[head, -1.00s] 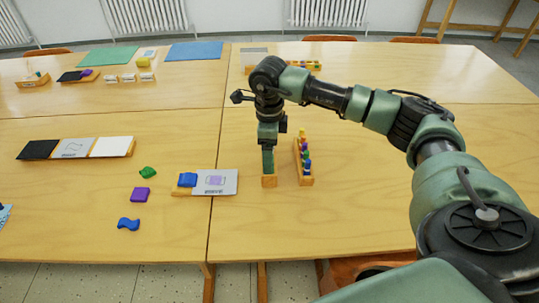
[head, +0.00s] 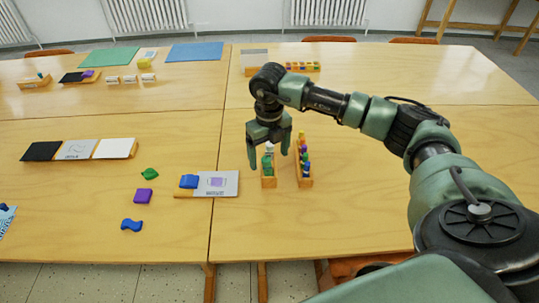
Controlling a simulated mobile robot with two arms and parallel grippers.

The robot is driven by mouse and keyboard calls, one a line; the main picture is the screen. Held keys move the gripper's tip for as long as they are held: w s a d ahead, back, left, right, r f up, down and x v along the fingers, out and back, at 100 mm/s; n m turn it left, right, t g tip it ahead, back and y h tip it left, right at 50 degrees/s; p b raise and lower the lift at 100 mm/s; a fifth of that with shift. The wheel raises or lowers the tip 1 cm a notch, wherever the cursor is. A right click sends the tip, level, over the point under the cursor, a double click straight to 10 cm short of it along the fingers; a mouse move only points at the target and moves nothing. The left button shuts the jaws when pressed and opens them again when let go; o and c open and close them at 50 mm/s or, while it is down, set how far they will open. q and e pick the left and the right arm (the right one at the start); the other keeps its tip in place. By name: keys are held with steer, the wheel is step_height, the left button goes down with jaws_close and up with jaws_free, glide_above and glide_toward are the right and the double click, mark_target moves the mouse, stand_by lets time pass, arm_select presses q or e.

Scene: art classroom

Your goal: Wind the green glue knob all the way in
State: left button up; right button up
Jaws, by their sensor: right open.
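A green knob-like piece (head: 267,163) stands in a narrow wooden holder (head: 269,183) on the right-hand table. I take it for the green glue knob, but it is too small to see how far in it is wound. My right gripper (head: 268,158) hangs pointing down over this holder. Its jaws are open, with one finger to the left of the green piece and one to the right. I cannot tell whether either finger touches it. A whitish piece (head: 268,147) shows behind the green one, between the fingers. My left gripper is not in view.
A second wooden rack (head: 305,181) with several coloured pegs stands close to the right. A grey card tray (head: 228,187) with a blue piece (head: 188,181) lies to the left. Loose green, purple and blue pieces lie further left. The table to the right is mostly clear.

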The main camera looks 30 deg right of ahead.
steer(key=shift+m, duration=0.3)
steer(key=shift+w+a, duration=0.25)
steer(key=shift+a, duration=0.15)
stand_by(0.4)
steer(key=c, duration=1.6)
steer(key=o, duration=1.6)
steer(key=shift+r, duration=0.1)
